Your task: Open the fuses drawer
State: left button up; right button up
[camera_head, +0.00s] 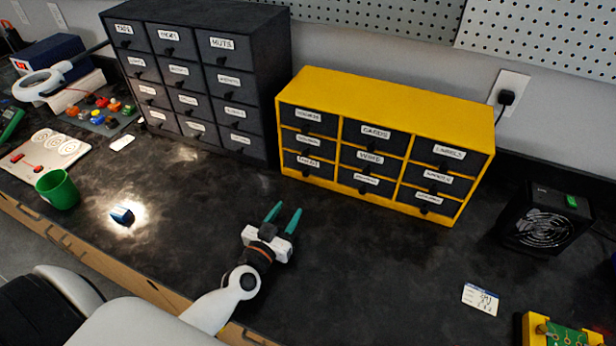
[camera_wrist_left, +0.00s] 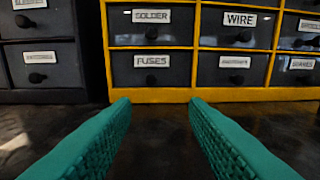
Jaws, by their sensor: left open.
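The fuses drawer (camera_head: 308,169) is the bottom-left drawer of the yellow cabinet (camera_head: 385,97). It also shows in the left wrist view (camera_wrist_left: 128,72), with a white FUSES label (camera_wrist_left: 151,60) and a dark round knob (camera_wrist_left: 151,79) below it. The drawer looks closed, its front level with its neighbours. My left gripper (camera_head: 286,211) is low over the counter in front of the cabinet, pointing at it. In the left wrist view its teal fingers (camera_wrist_left: 160,104) are apart and empty, with the knob beyond and between them, not touched. My right gripper is out of view.
A dark drawer cabinet (camera_head: 252,107) stands close on the left. A green cup (camera_head: 58,189) and a small blue object (camera_head: 122,215) lie further left. A black fan box (camera_head: 546,218) and a card (camera_head: 481,299) are at right. The counter before the drawer is clear.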

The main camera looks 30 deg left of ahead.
pick_arm(q)
jog(key=shift+w+a+y, duration=0.15)
jog(key=shift+a+y, duration=0.15)
jog(key=shift+a, duration=0.1)
jog(key=shift+w+a+r+n, duration=0.1)
jog(key=shift+w+n, duration=0.05)
jog(key=shift+n, duration=0.15)
send_near(305, 176)
jog(key=shift+w+a, duration=0.1)
jog(key=shift+w, duration=0.65)
jog(key=w, duration=0.6)
jog(key=shift+w+a+b, duration=0.2)
jog(key=shift+w+b, duration=0.15)
jog(key=shift+w, duration=0.05)
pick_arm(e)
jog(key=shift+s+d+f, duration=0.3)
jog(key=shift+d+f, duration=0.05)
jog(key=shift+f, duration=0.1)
pick_arm(q)
grip_shut()
